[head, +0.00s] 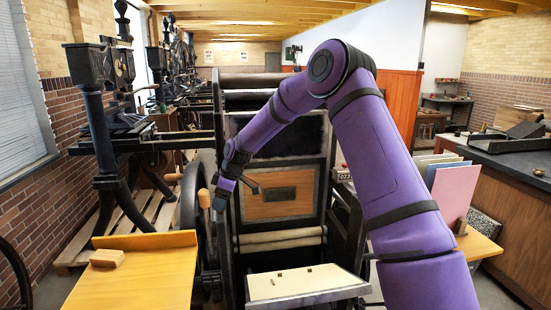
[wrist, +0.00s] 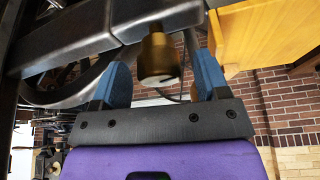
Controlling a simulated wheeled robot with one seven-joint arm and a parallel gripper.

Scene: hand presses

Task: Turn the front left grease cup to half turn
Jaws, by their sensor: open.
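The grease cup (wrist: 158,62) is a small brass cylinder mounted on a dark metal frame bar, seen in the wrist view. Its end face, with a short dark mark on it, points toward my wrist. My gripper (wrist: 160,57) is open, with one blue finger on each side of the cup. A gap shows between the cup and each finger. In the head view my gripper (head: 221,201) is low at the left side of the press (head: 219,130). I cannot make out the cup there.
A wooden handle (head: 204,198) stands close to the left of my gripper. A yellow wooden table (head: 140,280) is at front left, with a wooden block (head: 107,258) on it. A pale tilted board (head: 300,283) with small pieces lies at the press front.

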